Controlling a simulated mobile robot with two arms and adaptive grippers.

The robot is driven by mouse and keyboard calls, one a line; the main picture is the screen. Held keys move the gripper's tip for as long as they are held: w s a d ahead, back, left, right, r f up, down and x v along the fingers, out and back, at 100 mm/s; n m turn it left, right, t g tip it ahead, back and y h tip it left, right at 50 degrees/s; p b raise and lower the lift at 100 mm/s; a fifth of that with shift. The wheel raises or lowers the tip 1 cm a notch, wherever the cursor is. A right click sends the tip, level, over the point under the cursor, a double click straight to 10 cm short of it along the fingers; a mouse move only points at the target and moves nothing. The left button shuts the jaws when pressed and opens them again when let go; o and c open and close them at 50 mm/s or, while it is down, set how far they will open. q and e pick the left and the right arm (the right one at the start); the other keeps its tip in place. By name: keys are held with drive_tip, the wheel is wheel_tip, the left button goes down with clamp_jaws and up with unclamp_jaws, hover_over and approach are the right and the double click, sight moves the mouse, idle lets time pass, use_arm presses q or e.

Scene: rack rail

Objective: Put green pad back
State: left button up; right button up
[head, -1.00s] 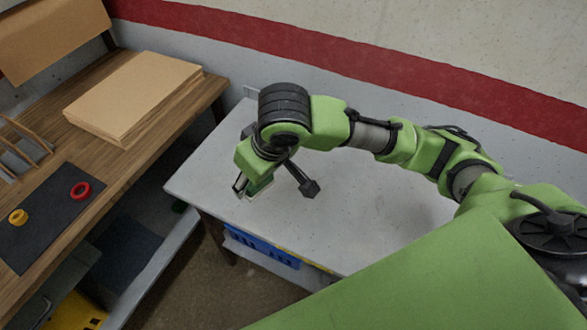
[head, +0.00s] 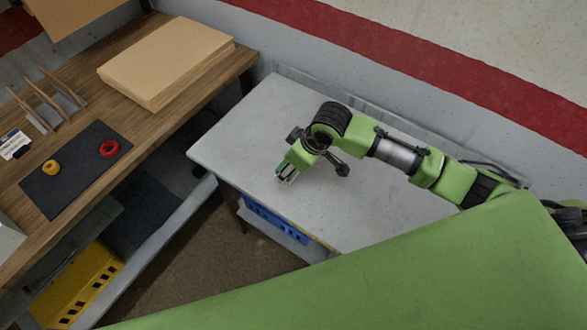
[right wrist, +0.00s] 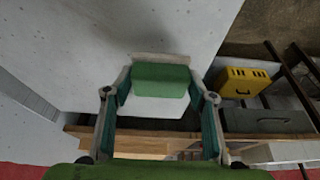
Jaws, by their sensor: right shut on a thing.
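My right gripper (head: 286,174) is over the pale grey table (head: 262,115), near its front edge, in the head view. In the right wrist view its fingers (right wrist: 160,92) stand on either side of a green pad (right wrist: 160,78) and are shut on it. The pad is a small green block with a pale part below it. In the head view it is mostly hidden by the gripper. I cannot tell whether the pad touches the table. My left gripper is in neither view.
A wooden bench (head: 200,97) at the left holds a stack of brown boards (head: 165,62), a dark mat (head: 76,170) with a red ring (head: 109,148) and yellow ring (head: 51,167), and a rack (head: 45,103). A blue crate (head: 275,221) sits under the grey table. The tabletop around the gripper is clear.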

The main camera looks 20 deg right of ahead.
sight(294, 173)
drive_tip(key=shift+w+d+f, duration=0.3)
drive_tip(key=shift+d+f, duration=0.15)
drive_tip(key=shift+f, duration=0.15)
drive_tip(key=f, duration=0.1)
drive_tip(key=f+p, duration=0.1)
drive_tip(key=f, duration=0.1)
drive_tip(key=shift+d, duration=0.25)
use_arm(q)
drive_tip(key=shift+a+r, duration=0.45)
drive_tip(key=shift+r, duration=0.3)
use_arm(e)
drive_tip(key=shift+w+a+f, duration=0.1)
drive_tip(key=shift+f, duration=0.15)
drive_tip(key=shift+f, duration=0.2)
drive_tip(key=o, duration=1)
drive_tip(key=shift+r, duration=0.1)
